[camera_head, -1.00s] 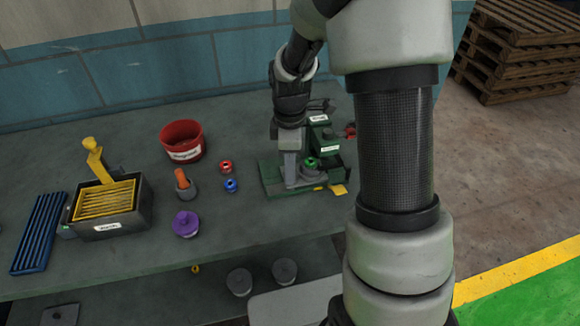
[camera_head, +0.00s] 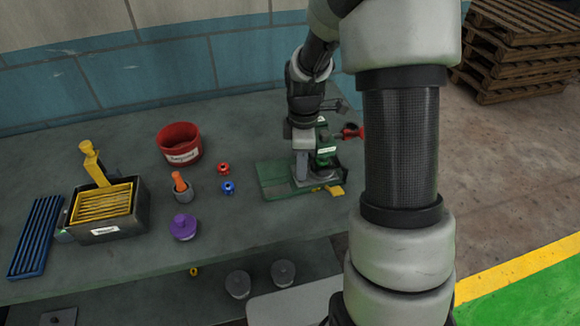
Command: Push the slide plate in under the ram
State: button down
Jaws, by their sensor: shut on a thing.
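The green press (camera_head: 324,142) stands on the bench on a green base (camera_head: 272,178), partly behind my gripper and arm. The dark grey slide plate (camera_head: 318,183) lies on the base, at its right part below the press head; only its near edge shows clearly. My gripper (camera_head: 302,178) points down at the left end of the plate and is shut on its upright part, which the fingers mostly hide. The ram and the gap between it and the plate are hidden from this view. A yellow piece (camera_head: 335,190) sits at the base's near right.
A red handle (camera_head: 352,132) sticks out right of the press. Left on the bench are a red bin (camera_head: 180,146), small red (camera_head: 223,169) and blue (camera_head: 228,187) parts, an orange-handled tool (camera_head: 181,187), a purple knob (camera_head: 183,227) and a dark box (camera_head: 107,220).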

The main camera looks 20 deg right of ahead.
jog(key=shift+d, duration=0.25)
jog(key=c, duration=1.6)
grip_release()
jog(key=shift+d, duration=0.1)
jog(key=shift+r, duration=0.15)
jog(key=shift+r, duration=0.35)
jog(key=shift+r+p, duration=0.85)
jog(key=shift+r, duration=7.4)
